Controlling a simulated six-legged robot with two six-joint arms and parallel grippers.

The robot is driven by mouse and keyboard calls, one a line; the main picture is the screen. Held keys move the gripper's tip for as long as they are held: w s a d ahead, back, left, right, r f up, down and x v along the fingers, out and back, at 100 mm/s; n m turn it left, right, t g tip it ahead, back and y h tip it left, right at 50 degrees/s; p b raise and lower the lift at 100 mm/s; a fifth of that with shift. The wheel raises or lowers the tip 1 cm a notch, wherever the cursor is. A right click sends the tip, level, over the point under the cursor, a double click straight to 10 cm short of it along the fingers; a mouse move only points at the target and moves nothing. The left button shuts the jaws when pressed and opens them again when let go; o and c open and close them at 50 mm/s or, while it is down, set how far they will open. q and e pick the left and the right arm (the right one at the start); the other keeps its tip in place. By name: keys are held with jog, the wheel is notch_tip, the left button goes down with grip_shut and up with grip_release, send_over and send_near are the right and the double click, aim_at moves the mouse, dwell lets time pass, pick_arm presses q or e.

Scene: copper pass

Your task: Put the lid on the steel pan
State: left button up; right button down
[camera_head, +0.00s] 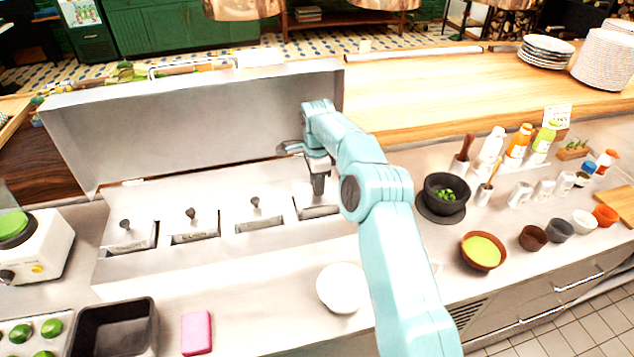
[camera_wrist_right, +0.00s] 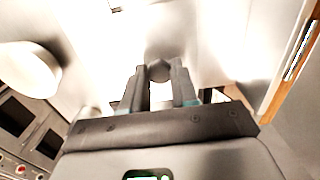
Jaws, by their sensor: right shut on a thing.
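A row of steel pans with dark-knobbed lids is set in the steel counter unit. Three lids, the left one (camera_head: 128,236), the second (camera_head: 192,225) and the third (camera_head: 258,213), show clear of my arm. My right gripper (camera_head: 318,186) is at the rightmost pan, pointing down. It is shut on the dark knob (camera_wrist_right: 160,71) of a pale steel lid (camera_wrist_right: 205,55). This lid (camera_head: 312,202) is at the rightmost opening, partly hidden by the gripper; I cannot tell if it rests fully on the pan. My left gripper is not in view.
A raised steel cover (camera_head: 200,120) stands behind the pans. A white round bowl (camera_head: 342,288), a pink block (camera_head: 196,333) and a black tub (camera_head: 115,325) are in front. A dark mortar (camera_head: 446,194), bottles and small bowls stand to the right.

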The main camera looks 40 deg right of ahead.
jog(key=shift+s, duration=0.15)
jog(key=shift+f, duration=0.1)
jog(key=c, duration=0.8)
grip_release()
jog(key=o, duration=0.5)
jog(key=shift+r, duration=3.55)
